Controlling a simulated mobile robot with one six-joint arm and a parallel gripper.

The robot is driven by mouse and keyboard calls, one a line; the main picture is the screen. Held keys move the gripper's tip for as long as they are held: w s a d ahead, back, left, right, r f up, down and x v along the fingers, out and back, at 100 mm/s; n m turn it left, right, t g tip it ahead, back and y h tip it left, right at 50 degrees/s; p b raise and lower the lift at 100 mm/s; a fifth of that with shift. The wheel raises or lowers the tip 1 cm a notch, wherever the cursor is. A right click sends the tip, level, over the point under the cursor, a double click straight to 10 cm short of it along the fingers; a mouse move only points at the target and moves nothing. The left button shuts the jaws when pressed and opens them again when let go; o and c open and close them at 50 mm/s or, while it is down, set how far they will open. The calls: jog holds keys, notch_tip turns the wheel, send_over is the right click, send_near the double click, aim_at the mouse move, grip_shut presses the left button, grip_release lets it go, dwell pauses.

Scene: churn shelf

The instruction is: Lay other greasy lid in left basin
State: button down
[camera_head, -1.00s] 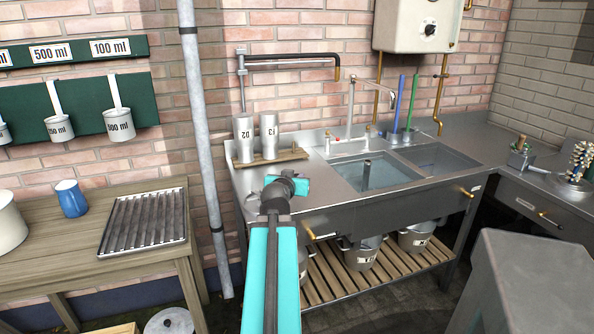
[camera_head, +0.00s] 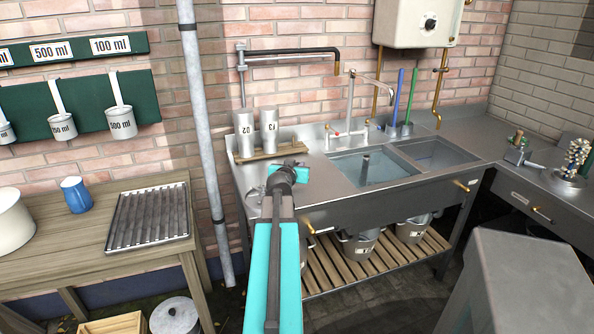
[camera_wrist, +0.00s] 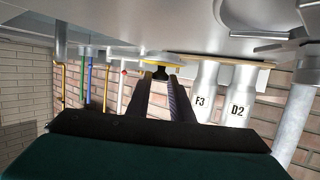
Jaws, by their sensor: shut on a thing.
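My gripper (camera_head: 287,170) is over the steel drainboard left of the sink, in front of the two cylinders. In the wrist view, which looks upside down, its fingers (camera_wrist: 160,82) are shut on a small black knob with a yellow disc-like part (camera_wrist: 172,60), probably the lid. In the head view my arm hides most of what I hold. I see no lid in the visible part of that basin.
Metal cylinders (camera_head: 245,138) (camera_head: 269,133) stand on a wooden board behind my gripper. A tap (camera_head: 352,105) rises behind the basins. The right basin (camera_head: 435,153) adjoins the left one. A grey pipe (camera_head: 203,130) stands left of the sink; a wooden table (camera_head: 80,215) is further left.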

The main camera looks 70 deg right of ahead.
jog(key=shift+w+d, duration=0.25)
jog(key=shift+d, duration=0.65)
jog(key=shift+d, duration=0.1)
jog(key=shift+w+d+f, duration=0.1)
jog(key=shift+d, duration=0.1)
jog(key=shift+d+f, duration=0.15)
jog(key=shift+f, duration=0.05)
jog(key=shift+f+p, duration=0.35)
jog(key=shift+f, duration=1.25)
jog(key=shift+f, duration=0.15)
jog(key=c, duration=1.6)
grip_release()
jog(key=shift+o, duration=0.2)
jog(key=shift+r, duration=0.2)
